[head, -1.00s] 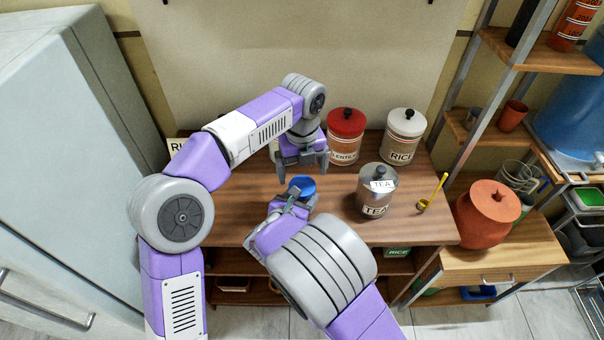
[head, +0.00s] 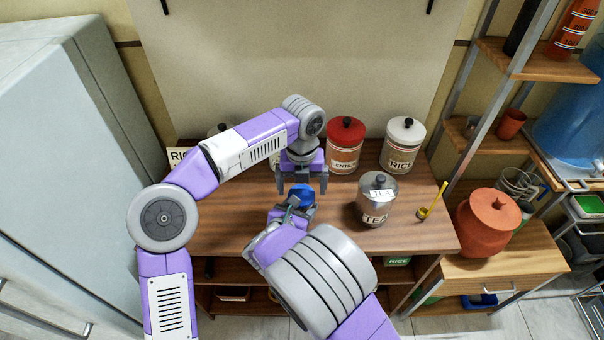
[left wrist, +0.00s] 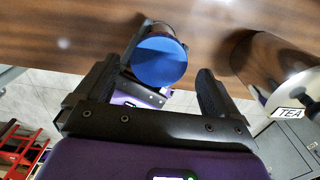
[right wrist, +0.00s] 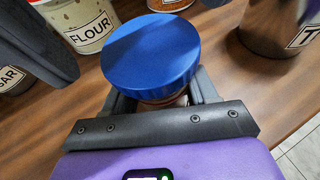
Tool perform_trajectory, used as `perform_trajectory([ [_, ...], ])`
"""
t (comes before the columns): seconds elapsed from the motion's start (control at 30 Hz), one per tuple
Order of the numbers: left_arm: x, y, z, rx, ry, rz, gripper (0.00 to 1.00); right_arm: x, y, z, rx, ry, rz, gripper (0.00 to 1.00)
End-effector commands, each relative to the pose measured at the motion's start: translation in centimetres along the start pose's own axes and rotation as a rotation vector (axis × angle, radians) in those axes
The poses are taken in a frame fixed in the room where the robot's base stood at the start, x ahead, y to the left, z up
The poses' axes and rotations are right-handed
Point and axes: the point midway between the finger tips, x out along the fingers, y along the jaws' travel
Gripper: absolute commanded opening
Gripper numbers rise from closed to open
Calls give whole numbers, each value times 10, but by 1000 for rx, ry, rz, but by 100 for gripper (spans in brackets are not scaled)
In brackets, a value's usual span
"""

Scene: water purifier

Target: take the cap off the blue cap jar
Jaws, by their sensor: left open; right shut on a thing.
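The blue cap jar's blue cap (head: 303,192) shows in the head view, upright at the middle of the counter. In the right wrist view the cap (right wrist: 151,56) is on top, with a little of the jar body (right wrist: 164,100) below it. My right gripper (head: 291,210) is shut on the jar below the cap. My left gripper (head: 303,194) is open above the cap, pointing down. In the left wrist view the cap (left wrist: 159,62) lies between and beyond the open fingers, apart from them. Most of the jar body is hidden.
A red-lidded lentils canister (head: 345,146) and a white rice canister (head: 402,146) stand behind. A flour canister (right wrist: 86,24) shows in the right wrist view.

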Motion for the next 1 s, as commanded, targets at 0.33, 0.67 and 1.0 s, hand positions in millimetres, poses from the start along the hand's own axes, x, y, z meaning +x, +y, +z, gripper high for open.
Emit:
perform_trajectory([
  [0.33,20,0,0,-1,-1,-1,96,0,0,0,0,0,0,0],
  [0.67,19,0,0,-1,-1,-1,70,0,0,0,0,-1,0,0],
  [1.0,19,-1,-1,-52,-1,-2,38,0,1,0,0,0,2,0],
])
